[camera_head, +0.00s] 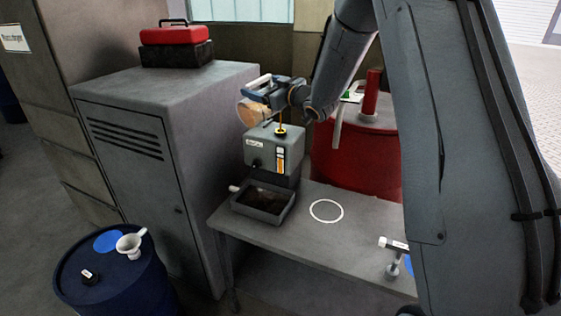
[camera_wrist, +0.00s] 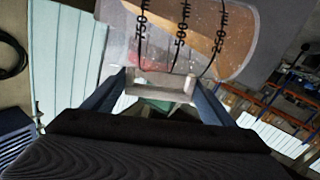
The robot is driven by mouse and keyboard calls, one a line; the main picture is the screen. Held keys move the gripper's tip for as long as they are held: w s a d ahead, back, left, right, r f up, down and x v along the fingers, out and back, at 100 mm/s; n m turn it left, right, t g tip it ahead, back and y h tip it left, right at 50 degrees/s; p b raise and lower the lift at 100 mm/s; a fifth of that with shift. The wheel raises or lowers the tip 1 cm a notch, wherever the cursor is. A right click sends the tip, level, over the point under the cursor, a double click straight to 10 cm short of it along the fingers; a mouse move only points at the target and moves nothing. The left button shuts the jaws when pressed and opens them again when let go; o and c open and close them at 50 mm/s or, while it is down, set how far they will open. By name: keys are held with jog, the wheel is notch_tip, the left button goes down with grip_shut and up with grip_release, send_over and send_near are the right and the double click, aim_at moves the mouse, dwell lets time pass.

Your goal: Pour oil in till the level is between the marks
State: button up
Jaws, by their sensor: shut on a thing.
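My gripper (camera_head: 262,91) is shut on the handle (camera_wrist: 160,88) of a clear measuring jug (camera_head: 250,113). The jug is tilted above a grey box (camera_head: 262,152), with brown oil in it. The jug also shows in the wrist view (camera_wrist: 185,35) with its 250, 500 and 750 ml marks. A thin yellow-orange stream (camera_head: 282,117) falls to the black filler opening (camera_head: 281,132) on the box top. A sight gauge (camera_head: 281,160) on the box front shows orange and white. Its marks are too small to read the level against.
A dark tray (camera_head: 262,216) sits below the box on a grey table (camera_head: 300,250). A white ring (camera_head: 326,211) marks clear tabletop. A red drum (camera_head: 340,172) stands behind, a grey cabinet (camera_head: 130,105) left. A blue drum (camera_head: 150,285) bears a white funnel-like piece (camera_head: 130,244).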

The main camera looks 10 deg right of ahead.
jog(key=shift+r, duration=0.15)
jog(key=shift+w+d+r, duration=0.1)
jog(key=shift+d, duration=0.1)
dwell(0.3)
dwell(0.8)
jog(key=shift+w+d+r+m+p, duration=0.15)
jog(key=shift+d+r+m+p, duration=0.05)
jog(key=shift+m+p, duration=0.25)
dwell(0.5)
jog(key=a+f+n+b, duration=0.1)
jog(key=s+a+f+n+b, duration=0.1)
jog(key=b, duration=0.1)
jog(key=shift+f+b, duration=0.15)
jog(key=shift+b, duration=0.15)
jog(key=shift+s+a+f+n+b, duration=0.1)
jog(key=shift+s+a+n+b, duration=0.15)
jog(key=shift+n+b, duration=0.2)
